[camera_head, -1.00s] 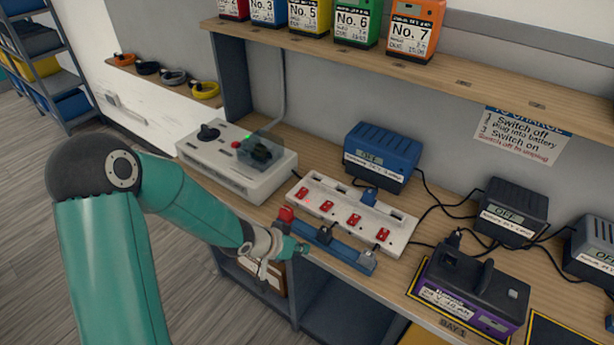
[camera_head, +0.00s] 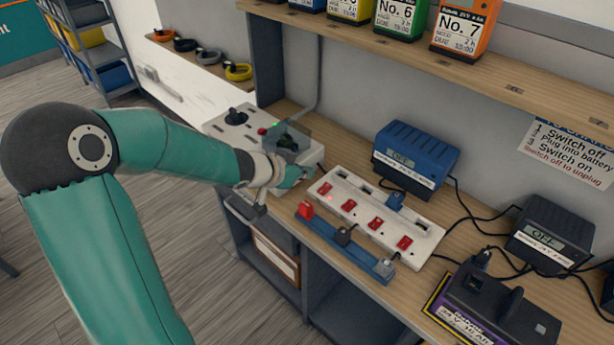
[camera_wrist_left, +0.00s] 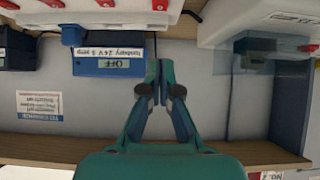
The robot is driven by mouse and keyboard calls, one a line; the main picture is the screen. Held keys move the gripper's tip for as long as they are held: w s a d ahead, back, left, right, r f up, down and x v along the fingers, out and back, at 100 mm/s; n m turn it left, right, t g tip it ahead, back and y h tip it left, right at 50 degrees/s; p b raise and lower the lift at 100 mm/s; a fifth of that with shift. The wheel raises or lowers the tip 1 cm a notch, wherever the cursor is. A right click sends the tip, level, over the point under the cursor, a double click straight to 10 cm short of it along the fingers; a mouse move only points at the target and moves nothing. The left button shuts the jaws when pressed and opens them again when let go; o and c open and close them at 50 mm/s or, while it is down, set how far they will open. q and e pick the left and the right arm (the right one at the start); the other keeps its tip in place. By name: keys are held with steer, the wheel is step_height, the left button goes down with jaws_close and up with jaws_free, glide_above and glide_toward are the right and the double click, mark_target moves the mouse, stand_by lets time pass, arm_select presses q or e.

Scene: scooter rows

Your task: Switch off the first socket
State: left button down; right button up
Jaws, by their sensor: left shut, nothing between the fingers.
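A white power strip (camera_head: 425,232) with a row of red switches lies on the bench, and it also shows upside down at the top of the left wrist view (camera_wrist_left: 120,18). The red switch at its left end (camera_head: 325,189) has a small red light beside it. My left gripper (camera_head: 306,174) is shut and empty, near the left end of the strip by the first switch. Its closed fingers also show in the left wrist view (camera_wrist_left: 160,78). I cannot tell whether they touch anything. My right gripper is not in view.
A blue rail (camera_head: 345,248) with a red plug and darker plugs runs along the bench's front edge. A white control box (camera_head: 235,135) stands left of the strip. A blue charger (camera_head: 415,155) is behind it. Dark chargers and a purple battery (camera_head: 490,305) stand right.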

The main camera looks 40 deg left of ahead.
arm_select(q)
steer(key=b, duration=0.4)
glide_above(328, 184)
steer(key=s, duration=0.3)
step_height(328, 184, down, 6)
steer(key=shift+w, duration=0.15)
steer(key=shift+f+b, duration=0.5)
steer(key=shift+f, duration=0.25)
steer(key=shift+w+f+b, duration=0.1)
steer(key=shift+f+b, duration=0.5)
steer(key=shift+f, duration=0.25)
steer(key=shift+a+r+p, duration=0.15)
steer(key=shift+a+p, duration=0.05)
steer(key=shift+p, duration=0.25)
steer(key=shift+d+f, duration=0.15)
steer(key=shift+f, duration=0.05)
steer(key=shift+w, duration=0.1)
